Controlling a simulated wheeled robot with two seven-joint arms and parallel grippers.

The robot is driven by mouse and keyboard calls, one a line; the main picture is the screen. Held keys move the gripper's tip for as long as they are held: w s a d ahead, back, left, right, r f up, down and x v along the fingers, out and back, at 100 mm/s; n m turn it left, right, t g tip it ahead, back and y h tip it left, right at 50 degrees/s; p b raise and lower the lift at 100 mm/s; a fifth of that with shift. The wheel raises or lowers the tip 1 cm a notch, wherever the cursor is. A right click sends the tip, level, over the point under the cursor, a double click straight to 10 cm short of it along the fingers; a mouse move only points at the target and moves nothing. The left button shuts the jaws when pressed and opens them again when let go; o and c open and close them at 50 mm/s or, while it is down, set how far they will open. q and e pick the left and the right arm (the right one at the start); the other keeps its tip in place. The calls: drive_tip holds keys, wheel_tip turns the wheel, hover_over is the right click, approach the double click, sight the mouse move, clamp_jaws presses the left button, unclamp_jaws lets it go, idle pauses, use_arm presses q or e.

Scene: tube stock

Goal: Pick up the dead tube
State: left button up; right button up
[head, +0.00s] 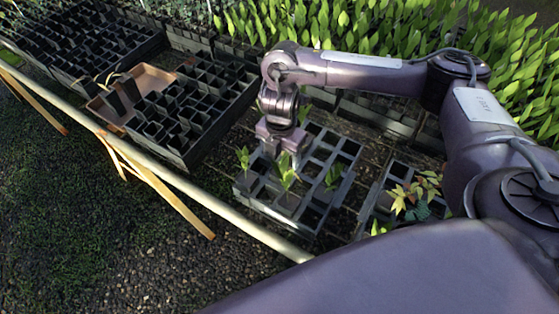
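My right gripper (281,156) points down over a black cell tray (305,225) in the middle of the view. Its fingers are close to the tubes, and I cannot tell whether they are open, shut or holding a tube. Small green seedlings stand in this tray: one left of the gripper (243,158), one at it (288,172) and one to the right (333,176). I see no clearly dead tube in this tray; the gripper hides part of it. Dark tubes with thin brownish stems (115,100) stand or lean in a tan tray (155,79) at left. My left gripper is out of view.
A black cell tray (190,115), seemingly empty, adjoins the tan tray. A right-hand tray (375,205) holds yellow-reddish and green plants. Dense green seedlings (400,25) fill the back. A pale rail (190,182) runs along the bench's front edge.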

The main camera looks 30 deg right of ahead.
sight(280, 171)
drive_tip(key=shift+s+f, duration=0.1)
drive_tip(key=shift+f, duration=0.3)
drive_tip(key=f, duration=0.1)
drive_tip(key=f+b, duration=0.1)
drive_tip(key=s+f, duration=0.1)
drive_tip(key=shift+a+f+b, duration=0.25)
drive_tip(key=shift+a+b, duration=0.05)
drive_tip(key=shift+w+d+f+b, duration=0.1)
drive_tip(key=shift+f+b, duration=0.1)
drive_tip(key=shift+f, duration=0.4)
drive_tip(key=shift+w+f+b, duration=0.1)
drive_tip(key=shift+f+b, duration=0.05)
drive_tip(key=shift+f, duration=0.45)
drive_tip(key=shift+s+f, duration=0.1)
drive_tip(key=shift+f, duration=0.05)
drive_tip(key=c, duration=1.2)
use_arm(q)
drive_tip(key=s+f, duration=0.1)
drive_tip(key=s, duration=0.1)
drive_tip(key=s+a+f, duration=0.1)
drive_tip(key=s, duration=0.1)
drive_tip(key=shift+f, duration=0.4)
use_arm(e)
drive_tip(key=shift+o, duration=0.2)
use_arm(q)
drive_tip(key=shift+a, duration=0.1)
